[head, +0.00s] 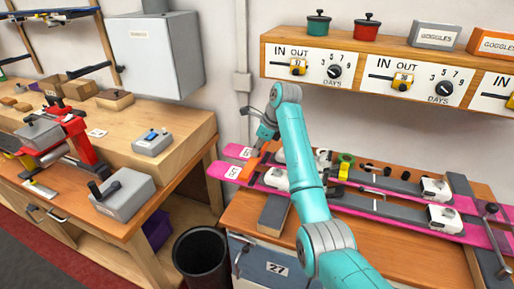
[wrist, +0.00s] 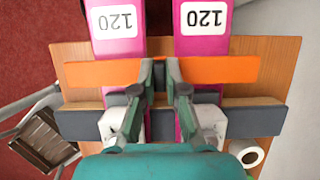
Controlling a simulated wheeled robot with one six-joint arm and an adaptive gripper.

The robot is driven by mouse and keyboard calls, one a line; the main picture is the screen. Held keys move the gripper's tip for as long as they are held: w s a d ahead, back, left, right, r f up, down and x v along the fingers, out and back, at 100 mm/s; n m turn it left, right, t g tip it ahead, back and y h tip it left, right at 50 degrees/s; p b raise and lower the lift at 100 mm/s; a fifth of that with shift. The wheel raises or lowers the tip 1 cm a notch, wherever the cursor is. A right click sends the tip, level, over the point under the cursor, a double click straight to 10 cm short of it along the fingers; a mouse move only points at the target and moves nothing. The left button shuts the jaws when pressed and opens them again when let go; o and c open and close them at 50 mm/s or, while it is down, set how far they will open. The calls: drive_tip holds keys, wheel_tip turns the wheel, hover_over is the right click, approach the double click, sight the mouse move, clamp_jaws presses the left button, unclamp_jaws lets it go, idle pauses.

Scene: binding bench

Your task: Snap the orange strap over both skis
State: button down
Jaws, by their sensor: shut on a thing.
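Two pink skis (wrist: 118,48) (wrist: 204,47) lie side by side on the bench, each with a white "120" label. The orange strap (wrist: 220,70) spans across both skis, crosswise, just past the labels in the wrist view. It also shows in the head view (head: 249,168) near the skis' left ends. My gripper (wrist: 160,68) is shut on the strap's middle, over the gap between the skis. Whether the strap touches the skis or is fastened at its ends cannot be told. The fingers hide the strap's centre.
A dark grey support bar (wrist: 256,121) lies under the skis. White bindings (head: 436,189) sit on them. A black bin (head: 202,262) stands left of the bench. A shelf (head: 400,52) with IN/OUT dials hangs behind. A workbench (head: 170,150) with a red vise stands at left.

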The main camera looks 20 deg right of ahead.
drive_tip(key=shift+a+r, duration=0.1)
idle(0.7)
drive_tip(key=shift+f, duration=2.05)
idle(0.5)
drive_tip(key=c, duration=0.7)
unclamp_jaws()
drive_tip(key=shift+o, duration=0.2)
drive_tip(key=shift+r, duration=0.1)
drive_tip(key=shift+r, duration=4.95)
